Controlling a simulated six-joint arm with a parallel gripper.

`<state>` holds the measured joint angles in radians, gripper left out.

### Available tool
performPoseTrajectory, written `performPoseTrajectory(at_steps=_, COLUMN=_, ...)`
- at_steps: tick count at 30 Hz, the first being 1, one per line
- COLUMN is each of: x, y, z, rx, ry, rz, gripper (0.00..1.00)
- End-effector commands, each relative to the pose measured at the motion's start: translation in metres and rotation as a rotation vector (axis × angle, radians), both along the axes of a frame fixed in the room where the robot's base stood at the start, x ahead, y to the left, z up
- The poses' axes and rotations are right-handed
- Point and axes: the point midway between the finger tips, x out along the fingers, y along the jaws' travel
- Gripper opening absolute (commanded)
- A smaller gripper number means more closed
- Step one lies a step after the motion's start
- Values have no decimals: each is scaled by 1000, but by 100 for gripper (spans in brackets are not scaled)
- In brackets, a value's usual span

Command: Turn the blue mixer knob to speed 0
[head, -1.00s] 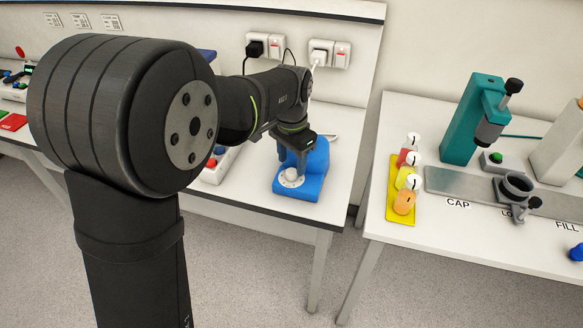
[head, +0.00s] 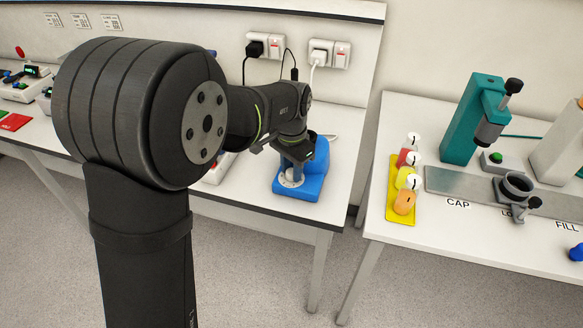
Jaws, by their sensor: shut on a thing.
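The blue mixer (head: 311,184) stands on the white bench near its front right edge. Its knob sits on a round white dial (head: 290,182) at the mixer's front. My gripper (head: 294,174) reaches down over the dial, with its fingers at the knob and shut on it. The fingers and wrist hide most of the knob, and the speed marks are too small to read.
Wall sockets with plugs and cables (head: 328,53) are behind the mixer. A grey control box (head: 218,168), partly hidden by my arm, stands left of it. Across a gap on the right, another bench holds a yellow tray (head: 393,213) with juice bottles and a teal press (head: 466,135).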

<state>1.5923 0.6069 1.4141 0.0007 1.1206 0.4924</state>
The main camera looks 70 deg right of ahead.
Motion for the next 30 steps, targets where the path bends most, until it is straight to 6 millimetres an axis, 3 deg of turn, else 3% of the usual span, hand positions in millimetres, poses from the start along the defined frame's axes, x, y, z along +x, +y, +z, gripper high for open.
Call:
performPoseTrajectory(at_steps=11, x=0, y=0, z=0, rx=0, ry=1, rz=149, gripper=6)
performPoseTrajectory(at_steps=30, x=0, y=0, z=0, rx=-1, ry=1, rz=740, gripper=6)
